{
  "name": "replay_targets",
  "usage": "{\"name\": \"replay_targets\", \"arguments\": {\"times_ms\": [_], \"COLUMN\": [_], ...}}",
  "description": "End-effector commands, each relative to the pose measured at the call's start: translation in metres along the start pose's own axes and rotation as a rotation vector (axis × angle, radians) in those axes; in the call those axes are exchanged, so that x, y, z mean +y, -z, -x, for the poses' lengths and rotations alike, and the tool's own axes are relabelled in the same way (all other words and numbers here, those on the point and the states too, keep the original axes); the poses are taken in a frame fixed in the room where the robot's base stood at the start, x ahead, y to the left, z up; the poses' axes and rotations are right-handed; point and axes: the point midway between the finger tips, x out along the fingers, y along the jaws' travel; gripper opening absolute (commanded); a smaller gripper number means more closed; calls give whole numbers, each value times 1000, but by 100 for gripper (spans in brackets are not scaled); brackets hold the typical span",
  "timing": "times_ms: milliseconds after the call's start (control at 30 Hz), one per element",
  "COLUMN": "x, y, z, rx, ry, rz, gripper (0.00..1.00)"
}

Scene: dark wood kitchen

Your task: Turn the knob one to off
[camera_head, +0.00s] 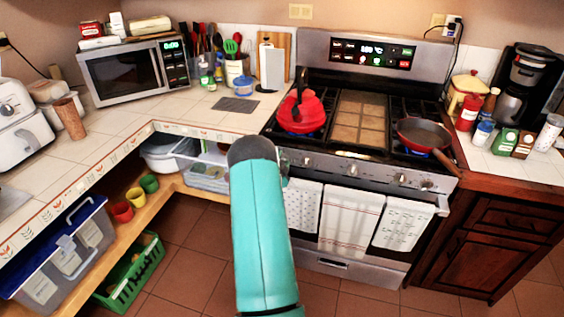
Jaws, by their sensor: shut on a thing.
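The stove (335,262) stands at the back centre-right with a row of knobs along its front panel. Visible knobs include one left of centre (306,161), a middle one (352,168) and two at the right (402,179). My teal arm reaches up to the left end of this panel. My gripper (283,166) shows only as a small grey part beside the arm's dark end and is shut at the leftmost knob position. The knob there and the fingertips are mostly hidden. A red kettle (300,112) sits on the left burner, with blue flame beneath it.
A red skillet (424,133) sits on the right burner, also with blue flame beneath; its handle overhangs the front. Towels (345,218) hang on the oven door handle. The counter (205,117) lies left of the stove, above open shelves. Tiled floor in front is clear.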

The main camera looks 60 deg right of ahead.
Motion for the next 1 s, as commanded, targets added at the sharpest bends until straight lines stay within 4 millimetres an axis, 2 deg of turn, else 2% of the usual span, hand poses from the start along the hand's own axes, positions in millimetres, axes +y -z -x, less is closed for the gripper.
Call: {"name": "replay_targets", "arguments": {"times_ms": [1000], "x": [5], "y": [-2], "z": [1], "rx": [1], "ry": [-3], "rz": [-965], "gripper": [18]}}
